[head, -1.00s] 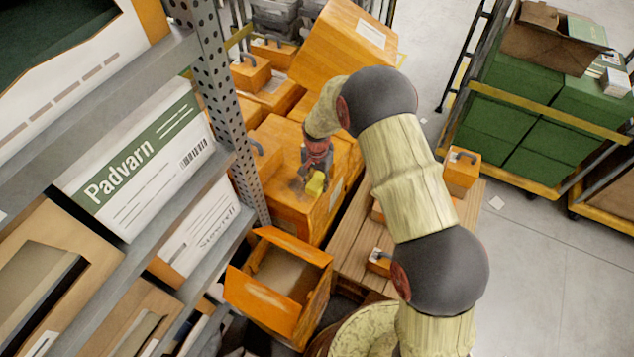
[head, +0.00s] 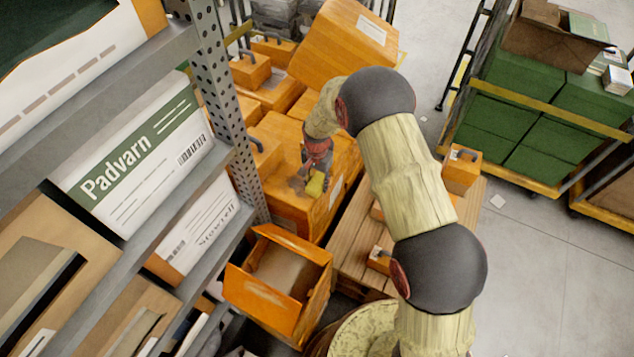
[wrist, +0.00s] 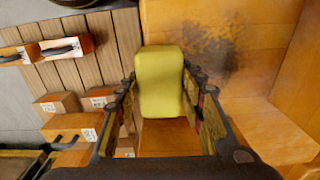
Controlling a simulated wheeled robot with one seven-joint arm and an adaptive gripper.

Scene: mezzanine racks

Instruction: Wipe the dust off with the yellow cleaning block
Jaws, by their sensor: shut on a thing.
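The yellow cleaning block (wrist: 160,85) is held between the fingers of my gripper (wrist: 161,100) in the wrist view. In the head view the block (head: 316,184) shows at the tip of my gripper (head: 314,172), over the top of a large orange box (head: 290,205). A dark patch of dust (wrist: 213,52) lies on the orange surface, just right of the block in the wrist view. Part of the dust (head: 297,184) shows beside the gripper in the head view. I cannot tell whether the block touches the surface.
A grey shelf rack with a white Padvarn box (head: 140,160) stands close on the left. An open orange box (head: 278,285) is in front, and a tilted orange box (head: 340,50) is behind. A wooden pallet (head: 355,245) and green boxes (head: 520,85) are to the right.

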